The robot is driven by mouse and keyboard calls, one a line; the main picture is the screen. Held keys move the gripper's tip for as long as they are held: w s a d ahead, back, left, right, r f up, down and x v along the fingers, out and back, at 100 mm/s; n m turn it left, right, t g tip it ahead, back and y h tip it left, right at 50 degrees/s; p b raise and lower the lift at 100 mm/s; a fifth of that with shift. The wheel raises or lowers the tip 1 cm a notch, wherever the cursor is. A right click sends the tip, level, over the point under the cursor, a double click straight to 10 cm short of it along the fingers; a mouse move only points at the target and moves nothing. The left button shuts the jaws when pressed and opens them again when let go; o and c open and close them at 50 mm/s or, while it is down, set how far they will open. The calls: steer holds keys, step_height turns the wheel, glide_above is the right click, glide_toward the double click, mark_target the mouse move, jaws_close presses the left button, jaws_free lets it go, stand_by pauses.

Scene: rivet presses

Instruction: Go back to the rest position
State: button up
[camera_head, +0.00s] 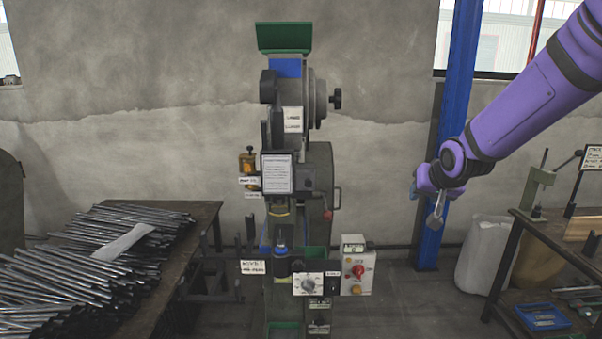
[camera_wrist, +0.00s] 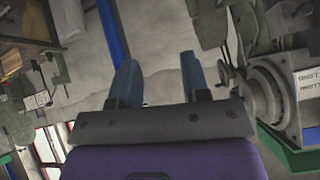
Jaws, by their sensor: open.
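My gripper (camera_head: 437,214) hangs at the end of my purple arm on the right in the head view, in front of the blue post. In the wrist view my gripper (camera_wrist: 158,72) shows two separated blue-grey fingers with nothing between them. It is open and empty. The rivet press (camera_head: 292,170) stands upright in the middle of the head view, to the left of my gripper and apart from it. Part of the press (camera_wrist: 275,95) also shows at the right of the wrist view.
A table (camera_head: 190,250) with piled metal rods (camera_head: 75,275) is at the left. A control box (camera_head: 356,270) sits on the press front. A blue post (camera_head: 455,100) stands behind my gripper. A workbench (camera_head: 545,240) and a white container (camera_head: 485,255) are at the right. Floor (camera_head: 415,305) is bare between.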

steer(key=s+r+n+g, duration=0.1)
steer(key=s+r, duration=0.3)
steer(key=s, duration=1.3)
steer(key=s+d+r+n+g, duration=0.1)
steer(key=s+r, duration=0.4)
steer(key=s, duration=1.2)
steer(key=shift+r+g, duration=0.15)
steer(key=shift+g, duration=0.65)
